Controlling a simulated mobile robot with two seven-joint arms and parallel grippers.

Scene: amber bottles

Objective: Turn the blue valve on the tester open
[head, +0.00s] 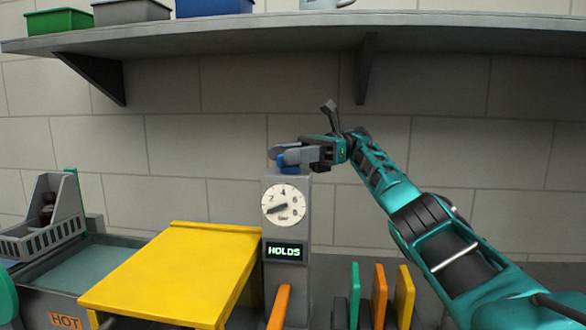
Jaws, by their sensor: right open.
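The tester (288,248) is a grey column with a round white dial (284,205) and a small display reading "HOLDS". The dial's dark needle points to the lower left. The blue valve (287,163) sits on top of the tester, partly hidden by my right gripper. My right gripper (284,155) reaches in from the right, its fingers at the valve. It is open; I cannot tell whether a finger touches the valve. My left gripper is not in view.
A yellow panel (178,265) lies left of the tester. A grey crate (40,225) holding a dark bottle (48,209) stands above a basin marked "HOT". Upright green, orange and yellow plates (403,295) stand at right. A shelf (300,38) with bins hangs above.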

